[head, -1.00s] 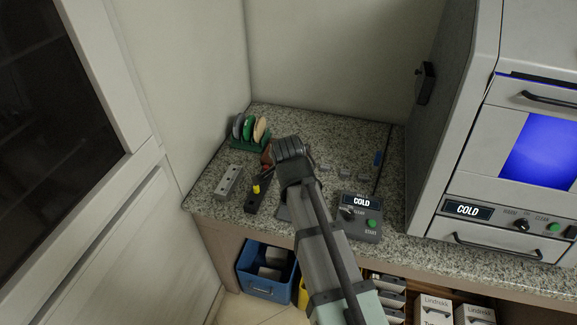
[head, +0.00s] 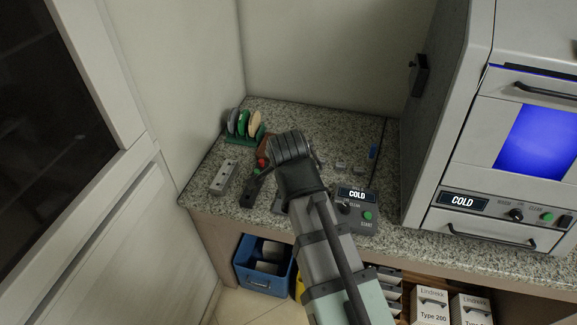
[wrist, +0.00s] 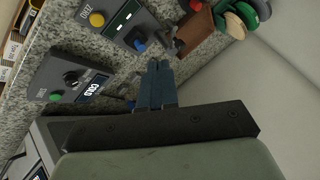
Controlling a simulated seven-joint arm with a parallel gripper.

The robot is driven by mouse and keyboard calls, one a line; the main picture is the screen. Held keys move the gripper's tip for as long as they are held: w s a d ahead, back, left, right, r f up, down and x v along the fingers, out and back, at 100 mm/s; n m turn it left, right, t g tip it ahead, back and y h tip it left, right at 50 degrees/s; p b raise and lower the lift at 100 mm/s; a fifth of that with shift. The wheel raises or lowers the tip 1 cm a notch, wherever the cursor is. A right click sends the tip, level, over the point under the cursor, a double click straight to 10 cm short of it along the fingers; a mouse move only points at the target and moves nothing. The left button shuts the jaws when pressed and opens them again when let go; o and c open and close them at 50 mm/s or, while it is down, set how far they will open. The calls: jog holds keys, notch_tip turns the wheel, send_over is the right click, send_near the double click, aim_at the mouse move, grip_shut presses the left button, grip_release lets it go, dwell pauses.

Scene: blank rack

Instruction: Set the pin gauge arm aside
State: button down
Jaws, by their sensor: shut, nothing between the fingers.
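My gripper (wrist: 158,66) is shut and empty in the wrist view, its dark fingers together above the granite counter. In the head view my arm hides the fingers. A dark block (head: 249,194) lies on the counter left of my wrist, with a slim dark bar (head: 259,179) slanting over it; I cannot tell for sure that this bar is the pin gauge arm. In the wrist view a grey panel with a blue knob (wrist: 137,41) lies just beyond the fingertips, and a yellow knob (wrist: 97,19) is left of it. A red knob (wrist: 196,5) sits by a brown block (wrist: 195,32).
A green rack (head: 243,139) holds several discs at the back left. A grey block with holes (head: 223,178) lies at the counter's left. A control box reading COLD (head: 357,212) is right of my arm. The oven (head: 465,150) bounds the right. A blue bin (head: 263,283) stands below.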

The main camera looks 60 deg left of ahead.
jog(key=shift+v, duration=1.35)
jog(key=shift+s, duration=0.1)
jog(key=w+d+f+g+h, duration=0.1)
jog(key=d+f+g+h, duration=0.15)
jog(key=d+f, duration=0.75)
jog(key=w+d+f+g+h, duration=0.1)
jog(key=d+f+h, duration=0.45)
jog(key=f, duration=0.85)
jog(key=w+d+f+g, duration=0.1)
jog(key=w+d+f, duration=0.4)
jog(key=d, duration=0.4)
jog(key=w+d+f+m+g, duration=0.1)
jog(key=w+d+f, duration=0.2)
jog(key=d+f, duration=0.5)
jog(key=w+d+f+g, duration=0.1)
jog(key=w+d+f, duration=0.4)
jog(key=d, duration=0.4)
jog(key=s+d+f+g, duration=0.1)
jog(key=s+d+f, duration=0.3)
jog(key=d, duration=0.4)
jog(key=s+d+f+m+g+y, duration=0.1)
jog(key=s+d+f, duration=0.3)
jog(key=d, duration=0.4)
jog(key=s+d+f+m+g, duration=0.1)
jog(key=s+d+f, duration=0.3)
jog(key=d+f, duration=0.2)
jog(key=shift+s+d+f+g+y, duration=0.15)
jog(key=shift+s+d+g+y, duration=0.25)
jog(key=shift+d, duration=0.5)
